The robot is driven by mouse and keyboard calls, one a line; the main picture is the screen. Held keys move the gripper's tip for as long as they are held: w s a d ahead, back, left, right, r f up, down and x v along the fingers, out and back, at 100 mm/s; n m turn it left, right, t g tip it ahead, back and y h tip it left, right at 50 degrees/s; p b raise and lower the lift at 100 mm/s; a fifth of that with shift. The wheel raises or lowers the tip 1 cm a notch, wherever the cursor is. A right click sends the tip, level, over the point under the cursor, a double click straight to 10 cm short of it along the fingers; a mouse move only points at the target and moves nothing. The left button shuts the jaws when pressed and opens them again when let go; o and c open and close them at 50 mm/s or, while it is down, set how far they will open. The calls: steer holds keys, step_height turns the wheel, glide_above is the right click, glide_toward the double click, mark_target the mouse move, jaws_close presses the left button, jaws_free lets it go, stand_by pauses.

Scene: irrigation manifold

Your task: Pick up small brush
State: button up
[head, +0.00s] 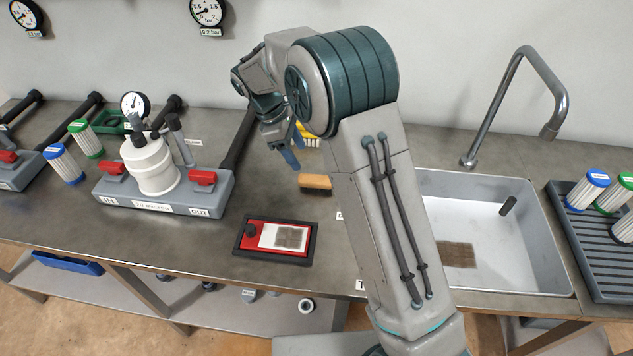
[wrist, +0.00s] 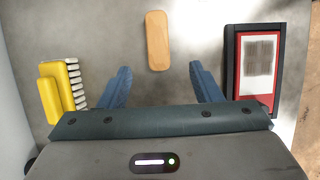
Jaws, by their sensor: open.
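A small brush with a wooden back (head: 315,181) and a dark underside lies on the metal worktop. In the wrist view its plain wooden back (wrist: 157,41) shows upright in the picture at the top centre, ahead of the fingertips and roughly between their lines. My gripper (head: 297,150) is open, with blue fingers pointing down above the worktop, behind the brush in the head view. In the wrist view the gripper (wrist: 160,70) has nothing between its fingers. The brush is apart from both fingers.
A yellow piece with a row of white tufts (wrist: 66,88) lies left of the fingers. A black-rimmed red tray (head: 274,252) holds a card with a dark patch. The manifold block (head: 165,192) stands left; the sink (head: 500,225) is right. Bare worktop surrounds the brush.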

mark_target(316, 179)
steer(key=x, duration=0.5)
steer(key=shift+d+x, duration=0.15)
steer(key=shift+x, duration=1.15)
steer(key=shift+d+x, duration=0.15)
steer(key=shift+x, duration=1.2)
steer(key=shift+r, duration=0.15)
steer(key=c, duration=1.1)
